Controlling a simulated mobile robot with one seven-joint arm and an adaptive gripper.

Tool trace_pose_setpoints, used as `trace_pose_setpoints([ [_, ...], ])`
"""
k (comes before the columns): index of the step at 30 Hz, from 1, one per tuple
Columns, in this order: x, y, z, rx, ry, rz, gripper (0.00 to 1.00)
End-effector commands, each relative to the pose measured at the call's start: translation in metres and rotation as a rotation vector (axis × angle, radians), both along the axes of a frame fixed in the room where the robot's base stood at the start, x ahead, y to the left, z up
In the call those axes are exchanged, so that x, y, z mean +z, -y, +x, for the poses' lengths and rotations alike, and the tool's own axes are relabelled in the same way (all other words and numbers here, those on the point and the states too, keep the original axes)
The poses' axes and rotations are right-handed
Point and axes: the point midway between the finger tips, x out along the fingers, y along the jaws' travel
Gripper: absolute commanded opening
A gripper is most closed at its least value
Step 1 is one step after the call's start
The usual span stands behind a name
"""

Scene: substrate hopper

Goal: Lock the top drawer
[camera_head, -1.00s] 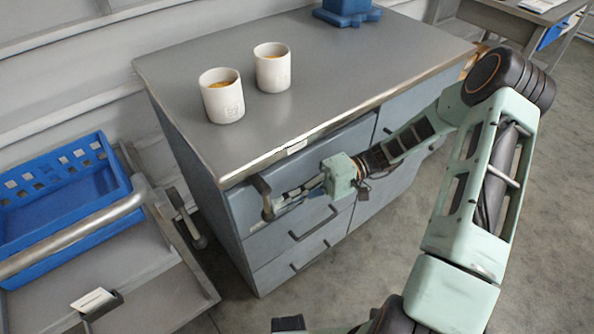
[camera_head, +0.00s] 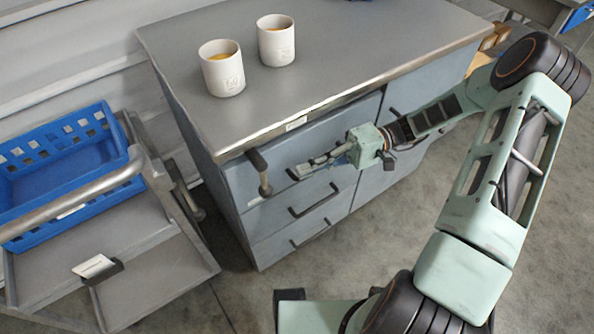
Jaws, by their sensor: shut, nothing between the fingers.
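The top drawer (camera_head: 322,139) is the upper blue-grey front on the left side of the cabinet, and it looks flush. A dark upright lever or latch (camera_head: 260,172) hangs at the left part of that front. My gripper (camera_head: 295,174) is shut and empty in front of the drawer, a little to the right of the lever and apart from it. My gripper hides part of the drawer front, and I cannot tell if it touches it. I cannot tell from this view whether the lever is in its locked position.
Two white cups (camera_head: 221,68) (camera_head: 276,40) stand on the grey cabinet top (camera_head: 350,50). Lower drawers have dark bar handles (camera_head: 314,203). A cart (camera_head: 150,260) with a blue crate (camera_head: 65,215) stands at the left. Floor in front is clear.

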Motion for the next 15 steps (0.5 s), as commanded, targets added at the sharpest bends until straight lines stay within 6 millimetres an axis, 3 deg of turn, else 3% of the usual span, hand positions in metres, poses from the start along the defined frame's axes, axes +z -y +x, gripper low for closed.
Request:
trace_pose_setpoints([
  [6, 0.001, 0.044, 0.019, 0.0, 0.0, 0.0, 0.0],
  [15, 0.002, 0.068, 0.028, 0.002, -0.001, 0.0, 0.0],
])
